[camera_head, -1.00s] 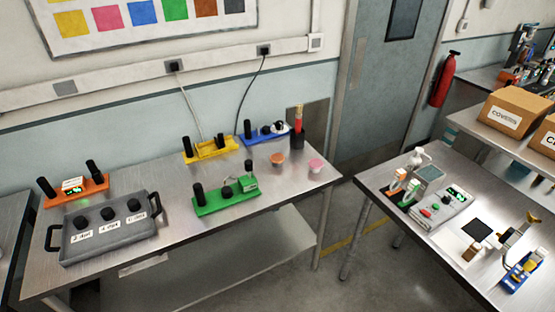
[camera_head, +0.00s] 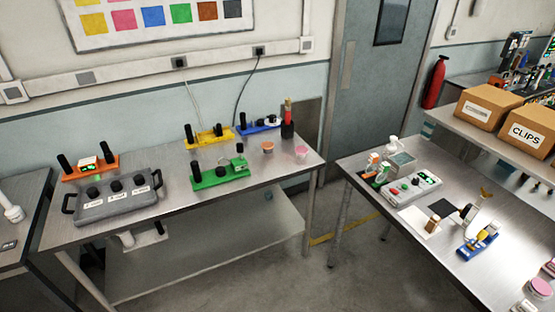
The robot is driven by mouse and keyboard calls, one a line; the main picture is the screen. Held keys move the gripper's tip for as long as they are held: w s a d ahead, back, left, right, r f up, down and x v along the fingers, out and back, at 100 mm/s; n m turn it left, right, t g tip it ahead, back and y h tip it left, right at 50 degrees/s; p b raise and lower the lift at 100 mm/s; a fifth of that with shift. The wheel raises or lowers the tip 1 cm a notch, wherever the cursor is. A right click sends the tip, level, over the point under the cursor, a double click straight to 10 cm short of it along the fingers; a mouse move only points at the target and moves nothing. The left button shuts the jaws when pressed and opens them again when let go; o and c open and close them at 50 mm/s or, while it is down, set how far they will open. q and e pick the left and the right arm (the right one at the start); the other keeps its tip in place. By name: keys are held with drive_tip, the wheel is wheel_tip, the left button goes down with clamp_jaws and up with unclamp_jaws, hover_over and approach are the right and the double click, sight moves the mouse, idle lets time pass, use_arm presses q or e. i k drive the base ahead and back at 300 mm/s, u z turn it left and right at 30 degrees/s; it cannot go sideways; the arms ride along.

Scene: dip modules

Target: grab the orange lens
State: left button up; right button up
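A small round orange-topped item (camera_head: 267,147) sits near the right end of the left metal table (camera_head: 150,228); it may be the orange lens, but it is too small to be sure. A pink-topped round item (camera_head: 301,153) stands just right of it. Neither of my grippers shows in the head view.
A second table (camera_head: 400,240) with devices stands at the right. A floor gap (camera_head: 350,262) lies between the tables.

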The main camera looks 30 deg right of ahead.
sight(267, 145)
drive_tip(key=u, duration=0.1)
drive_tip(key=k, duration=0.4)
drive_tip(key=z, duration=1.1)
drive_tip(key=i, duration=0.85)
drive_tip(key=z, duration=0.45)
drive_tip(key=i, duration=0.9)
drive_tip(key=u, duration=0.25)
